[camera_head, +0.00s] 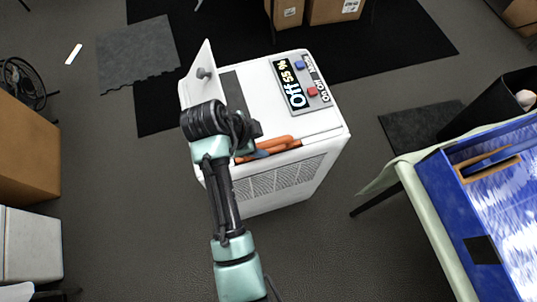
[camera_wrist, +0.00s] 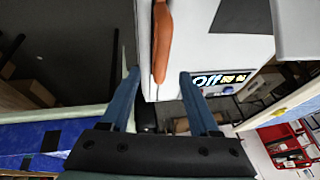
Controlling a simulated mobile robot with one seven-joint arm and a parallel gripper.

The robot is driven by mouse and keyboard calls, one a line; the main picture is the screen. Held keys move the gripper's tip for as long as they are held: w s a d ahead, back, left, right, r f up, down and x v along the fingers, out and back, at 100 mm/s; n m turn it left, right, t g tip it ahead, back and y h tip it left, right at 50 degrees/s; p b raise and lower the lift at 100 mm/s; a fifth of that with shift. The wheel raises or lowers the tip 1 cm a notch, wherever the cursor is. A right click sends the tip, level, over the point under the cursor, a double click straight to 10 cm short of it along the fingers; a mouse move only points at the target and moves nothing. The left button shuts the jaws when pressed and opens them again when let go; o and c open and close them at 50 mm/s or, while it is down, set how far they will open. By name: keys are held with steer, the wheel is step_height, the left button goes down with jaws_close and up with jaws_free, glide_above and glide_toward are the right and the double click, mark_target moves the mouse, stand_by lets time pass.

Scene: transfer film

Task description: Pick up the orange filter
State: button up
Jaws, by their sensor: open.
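The orange filter (camera_head: 279,142) is long and rounded and lies along the front top edge of the white machine (camera_head: 285,180). In the wrist view the orange filter (camera_wrist: 162,38) runs along the edge of the machine's white top, ahead of my fingers. My gripper (camera_wrist: 159,78) is open, its two blue fingers apart, with the filter's near end roughly in line with the gap between them. Nothing is held. In the head view my gripper (camera_head: 256,153) is by the left part of the filter, and my arm hides some of that area.
The machine has a display panel (camera_head: 300,84) reading "Off 55 %" with blue and red buttons. A white upright panel with a knob (camera_head: 204,73) stands at its left. A table with a blue bin (camera_head: 451,205) is at right. Floor around the machine is mostly clear.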

mark_target(268, 143)
steer(key=shift+p+x, duration=0.3)
steer(key=shift+x, duration=2.6)
steer(key=shift+w, duration=0.1)
jaws_close()
steer(key=shift+r, duration=0.1)
